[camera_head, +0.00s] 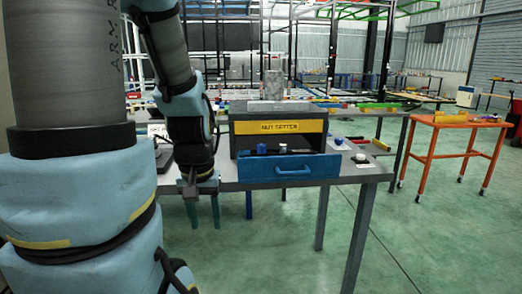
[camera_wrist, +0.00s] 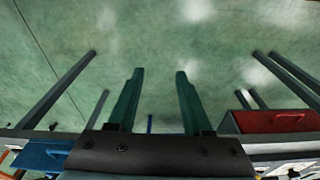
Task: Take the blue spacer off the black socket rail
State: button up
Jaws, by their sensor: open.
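A small blue piece (camera_head: 262,149) shows above the front of the open blue drawer (camera_head: 290,168). It may be the blue spacer, but it is too small to be sure. A small dark piece (camera_head: 283,148) is to its right. I cannot make out the black socket rail in the dark box. My gripper (camera_head: 205,224) hangs in front of the bench, left of the drawer, pointing down.
A blue-topped piece (camera_head: 339,141) and a white piece on a black base (camera_head: 360,158) are at the right. An orange table (camera_head: 450,122) stands farther right. A red drawer (camera_wrist: 275,121) shows in the wrist view.

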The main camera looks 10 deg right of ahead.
aim_at(261, 148)
jog(key=i+l+u, duration=0.1)
jog(key=l+u, duration=0.25)
jog(key=l, duration=0.45)
jog(key=l+u, duration=0.35)
jog(key=l, duration=0.45)
